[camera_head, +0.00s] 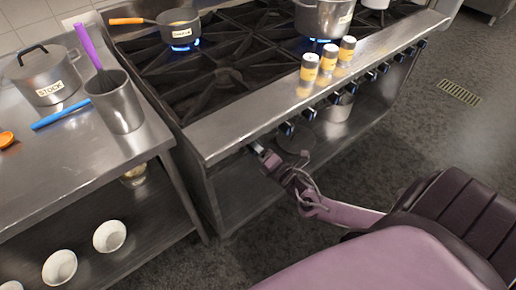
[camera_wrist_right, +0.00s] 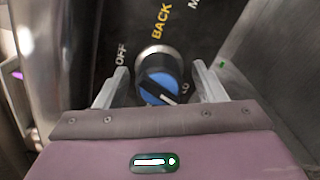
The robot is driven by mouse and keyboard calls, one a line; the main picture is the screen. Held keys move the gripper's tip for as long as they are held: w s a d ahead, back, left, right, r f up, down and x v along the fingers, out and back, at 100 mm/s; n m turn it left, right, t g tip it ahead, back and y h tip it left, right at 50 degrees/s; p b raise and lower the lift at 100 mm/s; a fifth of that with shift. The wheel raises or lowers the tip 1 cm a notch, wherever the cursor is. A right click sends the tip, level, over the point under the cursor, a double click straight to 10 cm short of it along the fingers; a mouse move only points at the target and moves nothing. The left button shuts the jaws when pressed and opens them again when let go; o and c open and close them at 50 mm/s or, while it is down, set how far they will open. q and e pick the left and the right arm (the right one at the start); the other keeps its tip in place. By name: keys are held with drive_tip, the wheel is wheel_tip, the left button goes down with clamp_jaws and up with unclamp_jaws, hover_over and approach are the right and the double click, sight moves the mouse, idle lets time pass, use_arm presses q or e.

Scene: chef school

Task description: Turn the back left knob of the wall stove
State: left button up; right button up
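The wall stove (camera_head: 222,142) is a large steel range with a row of knobs along its front. In the right wrist view, a round knob with a blue face and dark grip (camera_wrist_right: 158,82) sits under the yellow label "BACK", with "OFF" at its left. My right gripper (camera_wrist_right: 160,88) has its two fingers apart on either side of this knob, with visible gaps; I cannot tell whether either finger touches it. In the head view the right gripper (camera_head: 268,160) is at the left end of the stove front and partly hides that knob. My left gripper is not in view.
A pan (camera_head: 176,24) and a pot (camera_head: 325,16) stand on lit burners. Several shakers (camera_head: 328,58) stand on the stove's front ledge. A steel counter (camera_head: 85,150) at the left holds a stock pot (camera_head: 43,75) and a utensil container (camera_head: 118,105).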

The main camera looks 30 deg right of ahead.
drive_tip(key=s, duration=0.7)
drive_tip(key=shift+s+d, duration=0.3)
drive_tip(key=shift+s, duration=0.1)
